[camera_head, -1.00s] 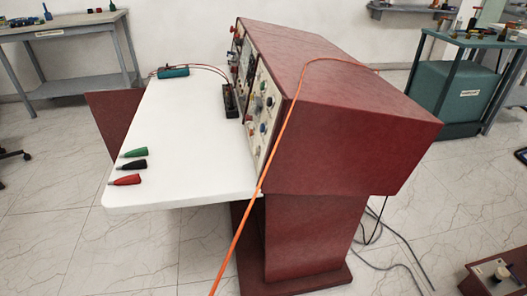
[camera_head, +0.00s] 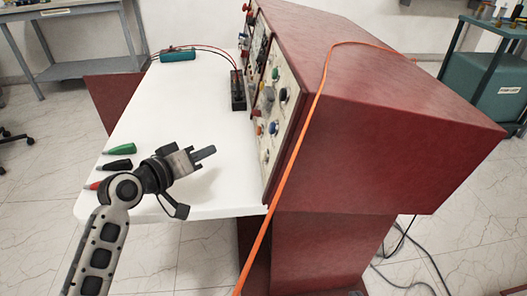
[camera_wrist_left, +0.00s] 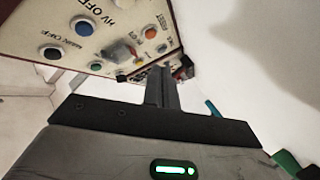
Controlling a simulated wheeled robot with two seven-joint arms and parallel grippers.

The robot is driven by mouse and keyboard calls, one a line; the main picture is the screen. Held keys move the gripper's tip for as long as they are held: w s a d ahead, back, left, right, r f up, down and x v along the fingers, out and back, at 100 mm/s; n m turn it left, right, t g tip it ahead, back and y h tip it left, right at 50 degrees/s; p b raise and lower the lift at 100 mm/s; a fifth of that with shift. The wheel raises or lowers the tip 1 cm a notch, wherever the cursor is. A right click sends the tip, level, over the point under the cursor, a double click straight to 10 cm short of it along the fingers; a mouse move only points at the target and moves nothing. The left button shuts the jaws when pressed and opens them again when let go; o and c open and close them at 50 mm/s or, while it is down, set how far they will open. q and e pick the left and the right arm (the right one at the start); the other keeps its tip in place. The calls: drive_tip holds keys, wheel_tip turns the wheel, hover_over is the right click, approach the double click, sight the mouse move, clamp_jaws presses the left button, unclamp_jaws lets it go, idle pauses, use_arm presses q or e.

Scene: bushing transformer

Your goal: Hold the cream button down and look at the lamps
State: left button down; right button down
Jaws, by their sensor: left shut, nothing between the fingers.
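The slanted control panel (camera_head: 280,115) is on the left face of the dark red console, with several coloured round buttons or lamps. A pale, cream-looking button (camera_head: 265,155) is low on it. A blue one (camera_head: 273,128) and a red one (camera_head: 260,130) are above. In the left wrist view the panel (camera_wrist_left: 112,22) fills the top left, with a blue round part (camera_wrist_left: 82,27), an orange one (camera_wrist_left: 151,32) and a green one (camera_wrist_left: 97,67). I cannot tell which are lamps or whether any is lit. My left gripper (camera_head: 208,152) is shut, empty, left of the panel and apart from it.
The white tabletop (camera_head: 165,110) is mostly clear. Green (camera_head: 121,149) and black (camera_head: 117,165) plugs lie on its left; a red one is mostly hidden by my arm. An orange cable (camera_head: 287,165) hangs over the console (camera_head: 385,130). A dark block (camera_head: 238,90) stands at the panel.

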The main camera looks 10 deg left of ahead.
sight(264, 157)
use_arm(q)
drive_tip(key=shift+s+r, duration=0.1)
drive_tip(key=shift+s, duration=0.05)
drive_tip(key=shift+d+f, duration=0.2)
drive_tip(key=shift+d, duration=0.35)
drive_tip(key=d, duration=0.2)
drive_tip(key=w+d+f, duration=0.1)
drive_tip(key=d, duration=0.1)
drive_tip(key=w+d, duration=0.1)
drive_tip(key=d, duration=0.1)
drive_tip(key=shift+f, duration=0.2)
drive_tip(key=shift+w+d+f, duration=0.15)
drive_tip(key=shift+w+d, duration=0.05)
drive_tip(key=shift+d, duration=0.35)
idle(0.7)
drive_tip(key=shift+d, duration=0.15)
idle(0.4)
drive_tip(key=shift+w+d+f, duration=0.1)
drive_tip(key=shift+w+d, duration=0.05)
drive_tip(key=shift+d, duration=0.1)
